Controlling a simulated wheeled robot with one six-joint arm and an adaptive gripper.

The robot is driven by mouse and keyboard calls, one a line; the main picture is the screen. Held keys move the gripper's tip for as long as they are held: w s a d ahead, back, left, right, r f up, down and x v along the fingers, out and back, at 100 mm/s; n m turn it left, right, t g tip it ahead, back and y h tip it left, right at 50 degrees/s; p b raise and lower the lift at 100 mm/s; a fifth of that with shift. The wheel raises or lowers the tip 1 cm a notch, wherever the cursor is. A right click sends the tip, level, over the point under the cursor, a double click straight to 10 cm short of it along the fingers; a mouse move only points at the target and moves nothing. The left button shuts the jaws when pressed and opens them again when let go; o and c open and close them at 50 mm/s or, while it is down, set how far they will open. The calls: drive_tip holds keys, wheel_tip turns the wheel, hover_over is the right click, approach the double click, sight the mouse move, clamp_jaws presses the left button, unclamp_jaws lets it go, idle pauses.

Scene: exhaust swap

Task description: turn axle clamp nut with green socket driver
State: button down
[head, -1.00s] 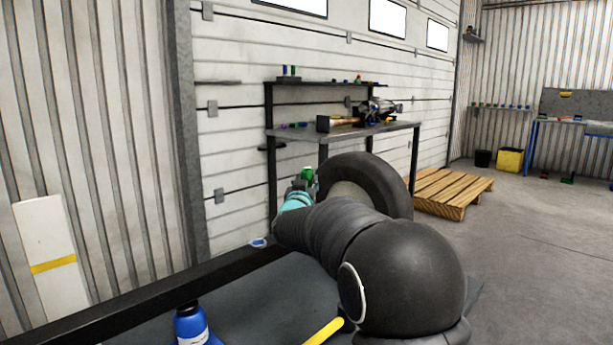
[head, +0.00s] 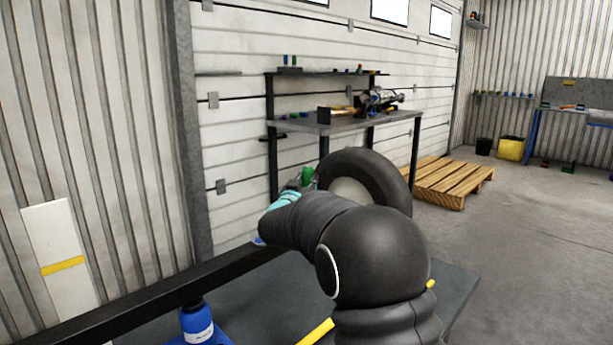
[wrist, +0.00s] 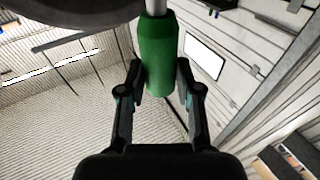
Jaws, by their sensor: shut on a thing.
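The green socket driver (wrist: 158,60) is between the two fingers of my gripper (wrist: 160,85) in the wrist view. My gripper is shut on its green handle, and a grey metal shaft runs from the handle to the top edge of the picture. In the head view the green handle (head: 308,175) shows small beyond my dark arm, beside the tire (head: 375,185); my gripper there is mostly hidden by my arm. The axle clamp nut and the driver's tip are not visible in either view.
A workbench (head: 345,128) with metal exhaust parts (head: 380,100) stands behind the tire by the white shutter door. A wooden pallet (head: 450,182) lies to the right. A blue bottle (head: 196,322) stands at lower left. Open floor is at right.

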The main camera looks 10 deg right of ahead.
drive_tip(key=shift+a+m+g+h, duration=0.1)
drive_tip(key=shift+m+g+h, duration=0.55)
drive_tip(key=shift+h, duration=0.45)
drive_tip(key=shift+n+t+y+b, duration=0.25)
drive_tip(key=shift+t+y+b, duration=0.1)
drive_tip(key=shift+y+b, duration=0.15)
drive_tip(key=shift+r+p, duration=0.15)
drive_tip(key=shift+p, duration=0.15)
drive_tip(key=shift+r+p, duration=0.3)
drive_tip(key=shift+r, duration=0.55)
drive_tip(key=shift+r, duration=0.1)
drive_tip(key=shift+r, duration=1.1)
